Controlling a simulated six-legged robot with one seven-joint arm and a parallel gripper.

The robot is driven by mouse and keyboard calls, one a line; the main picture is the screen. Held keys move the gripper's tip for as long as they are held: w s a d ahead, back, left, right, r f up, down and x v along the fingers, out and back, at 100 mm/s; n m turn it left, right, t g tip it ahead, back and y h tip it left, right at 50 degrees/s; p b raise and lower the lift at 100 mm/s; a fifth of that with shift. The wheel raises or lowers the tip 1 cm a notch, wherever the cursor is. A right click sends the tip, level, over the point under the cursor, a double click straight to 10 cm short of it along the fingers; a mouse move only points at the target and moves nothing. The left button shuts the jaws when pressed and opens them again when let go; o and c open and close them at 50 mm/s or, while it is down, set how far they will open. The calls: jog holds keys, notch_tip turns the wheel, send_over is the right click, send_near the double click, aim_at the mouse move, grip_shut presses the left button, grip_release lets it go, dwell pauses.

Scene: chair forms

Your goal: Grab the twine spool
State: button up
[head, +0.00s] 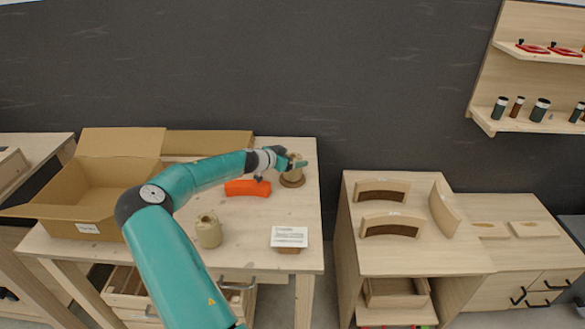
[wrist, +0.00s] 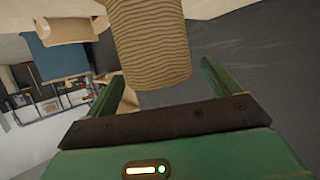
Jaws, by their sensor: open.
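The twine spool (head: 293,178) stands on a round brown base near the back right of the wooden table. My gripper (head: 299,163) is at its upper part and hides some of it. In the wrist view the spool (wrist: 150,40) is a tan, ribbed cylinder, cut off by the top edge. My green fingers (wrist: 157,80) are open, one on each side of the spool's near end. A gap shows between the spool and the right finger. I cannot tell whether the left finger touches it.
An orange-red block (head: 248,188) lies left of the spool. A beige pot (head: 208,231) and a white card on a stand (head: 289,237) are nearer the front. An open cardboard box (head: 85,212) fills the left. A table with chair forms (head: 390,225) stands across a gap.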

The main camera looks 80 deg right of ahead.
jog(key=x, duration=0.2)
jog(key=shift+s+d+f, duration=0.1)
jog(key=shift+d, duration=0.1)
jog(key=c, duration=1)
jog(key=shift+c, duration=0.7)
